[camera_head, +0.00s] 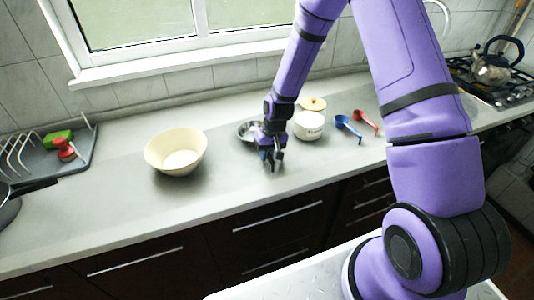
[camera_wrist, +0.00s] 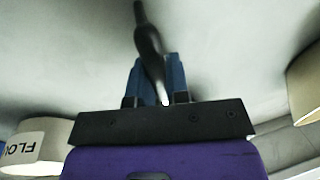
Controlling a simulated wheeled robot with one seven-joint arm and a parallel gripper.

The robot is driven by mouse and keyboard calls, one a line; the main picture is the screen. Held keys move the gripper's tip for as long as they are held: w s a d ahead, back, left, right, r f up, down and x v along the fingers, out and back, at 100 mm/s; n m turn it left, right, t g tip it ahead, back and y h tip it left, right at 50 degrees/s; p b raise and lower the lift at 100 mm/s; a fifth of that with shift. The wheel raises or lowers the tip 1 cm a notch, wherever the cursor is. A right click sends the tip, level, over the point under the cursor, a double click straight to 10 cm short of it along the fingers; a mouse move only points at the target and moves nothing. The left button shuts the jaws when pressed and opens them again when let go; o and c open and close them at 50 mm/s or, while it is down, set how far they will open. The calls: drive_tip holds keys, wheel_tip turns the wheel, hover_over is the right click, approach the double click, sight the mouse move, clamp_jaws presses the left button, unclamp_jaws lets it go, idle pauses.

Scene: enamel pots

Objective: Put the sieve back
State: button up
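The sieve shows in the head view as a shiny metal bowl (camera_head: 248,130) on or just above the counter, partly hidden behind my gripper (camera_head: 271,160). In the wrist view its black handle (camera_wrist: 147,38) runs between the two blue fingers of my gripper (camera_wrist: 156,75), with a pale metal neck towards the wrist. The fingers stand close together on both sides of the handle and look shut on it. The sieve's bowl is hidden in the wrist view. Whether the sieve rests on the counter is hard to tell.
A cream bowl (camera_head: 176,152) stands left of my gripper. A white lettered pot (camera_head: 309,126) stands close on the right, with a wooden lid (camera_head: 313,103) behind it. Blue (camera_head: 348,127) and red (camera_head: 366,122) scoops lie farther right. A dish rack (camera_head: 40,158) is far left. The front counter is clear.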

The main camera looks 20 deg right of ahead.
drive_tip(key=o, duration=0.4)
drive_tip(key=shift+c, duration=0.2)
drive_tip(key=shift+r, duration=0.1)
drive_tip(key=s+d+r+t+h, duration=0.1)
drive_tip(key=s+d+r, duration=0.15)
drive_tip(key=r, duration=0.75)
drive_tip(key=s+d+r+t, duration=0.1)
drive_tip(key=s+r, duration=0.3)
drive_tip(key=r, duration=0.7)
drive_tip(key=s+d+r+h, duration=0.1)
drive_tip(key=s+r, duration=0.3)
drive_tip(key=r, duration=0.6)
drive_tip(key=s+d+r+t, duration=0.1)
drive_tip(key=s+r, duration=0.4)
drive_tip(key=s, duration=0.4)
drive_tip(key=s+d+r+t, duration=0.1)
drive_tip(key=s+r, duration=0.4)
drive_tip(key=s, duration=0.5)
drive_tip(key=shift+d+r+t, duration=0.2)
drive_tip(key=shift+r+t, duration=0.1)
drive_tip(key=shift+t, duration=0.2)
drive_tip(key=shift+w, duration=0.1)
